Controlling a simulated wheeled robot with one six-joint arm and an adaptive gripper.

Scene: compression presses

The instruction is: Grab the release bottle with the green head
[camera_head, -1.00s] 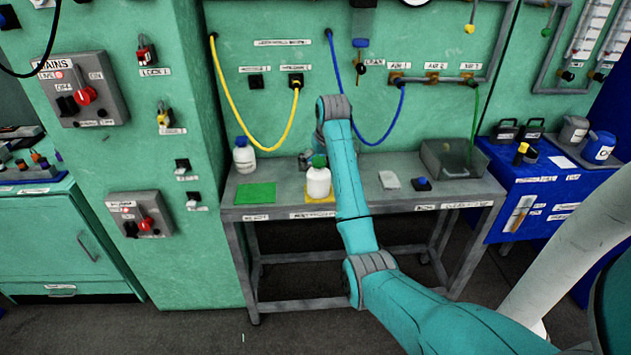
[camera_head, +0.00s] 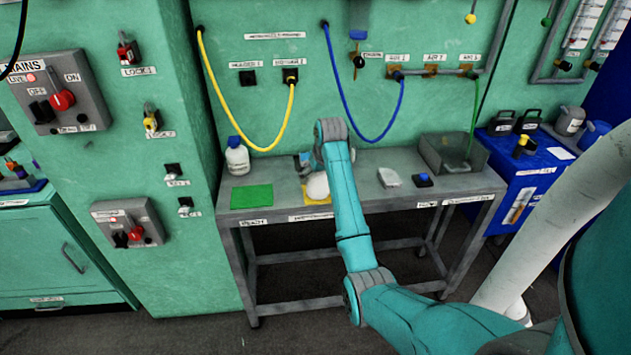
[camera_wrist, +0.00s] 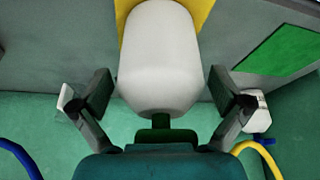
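The white release bottle (camera_head: 317,187) stands on a yellow mat (camera_head: 318,215) on the grey bench. Its green head is hidden behind my arm in the head view. In the wrist view the white bottle body (camera_wrist: 160,55) fills the upper middle, with its dark green head (camera_wrist: 162,128) close to my gripper's base. My gripper (camera_wrist: 157,92) is open, with one finger on each side of the bottle and a visible gap on both sides. In the head view my gripper (camera_head: 305,164) is at the bottle's top, mostly hidden by the arm.
A white bottle with a blue cap (camera_head: 237,158) stands to the left, behind a green mat (camera_head: 251,196). A pale block (camera_head: 389,177), a small blue-topped item (camera_head: 424,181) and a grey tray (camera_head: 453,155) are to the right. Yellow (camera_head: 291,115) and blue (camera_head: 397,108) hoses hang behind.

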